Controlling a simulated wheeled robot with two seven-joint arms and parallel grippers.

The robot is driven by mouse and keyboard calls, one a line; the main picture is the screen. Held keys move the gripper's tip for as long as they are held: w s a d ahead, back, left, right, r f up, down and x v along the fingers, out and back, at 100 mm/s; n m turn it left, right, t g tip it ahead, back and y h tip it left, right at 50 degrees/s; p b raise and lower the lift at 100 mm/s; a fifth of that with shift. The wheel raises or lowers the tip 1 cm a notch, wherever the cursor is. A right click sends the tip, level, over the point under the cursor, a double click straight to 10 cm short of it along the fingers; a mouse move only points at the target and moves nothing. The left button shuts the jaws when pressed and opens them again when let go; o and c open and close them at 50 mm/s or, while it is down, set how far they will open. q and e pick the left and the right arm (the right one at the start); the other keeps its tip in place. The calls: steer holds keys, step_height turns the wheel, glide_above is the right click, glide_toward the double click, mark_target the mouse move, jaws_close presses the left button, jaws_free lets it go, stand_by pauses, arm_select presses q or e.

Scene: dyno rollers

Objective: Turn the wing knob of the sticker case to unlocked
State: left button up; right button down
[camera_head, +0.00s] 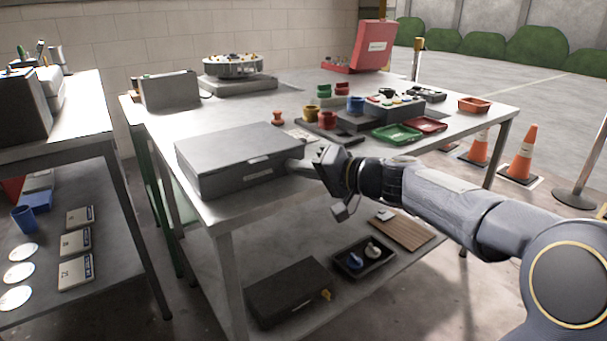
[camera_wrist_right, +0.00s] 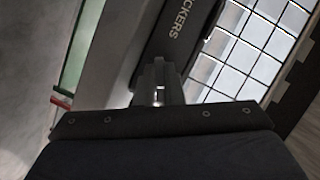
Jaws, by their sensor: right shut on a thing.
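The sticker case (camera_head: 235,150) is a closed dark grey box at the near left of the table in the head view. In the right wrist view, lettering ending in "CKERS" shows on the case (camera_wrist_right: 172,45). My right gripper (camera_head: 298,166) reaches in from the right to the case's near right corner. In the wrist view the gripper fingers (camera_wrist_right: 159,78) are close together against the case. They are shut on a small part there, apparently the wing knob, which they mostly hide. I cannot tell the knob's angle. My left gripper is out of view.
Colored cups, a green tray (camera_head: 397,134) and a red tray (camera_head: 428,124) stand to the right on the table (camera_head: 170,130). A round turntable (camera_head: 233,66) and an open red case (camera_head: 375,45) are at the back. The lower shelf holds a black case (camera_head: 290,290).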

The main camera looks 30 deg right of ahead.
steer(key=m+b, duration=0.1)
steer(key=m+y+b, duration=0.1)
steer(key=b, duration=0.1)
steer(key=shift+f+t, duration=0.35)
steer(key=shift+t, duration=0.05)
steer(key=shift+d+m+t+y+b, duration=0.1)
steer(key=shift+m+t+y+b, duration=0.3)
steer(key=shift+m+b, duration=1.05)
steer(key=shift+r, duration=0.1)
steer(key=c, duration=1.8)
jaws_free()
steer(key=p+v, duration=0.2)
steer(key=v, duration=0.5)
steer(key=shift+s+d, duration=0.15)
steer(key=shift+s, duration=0.25)
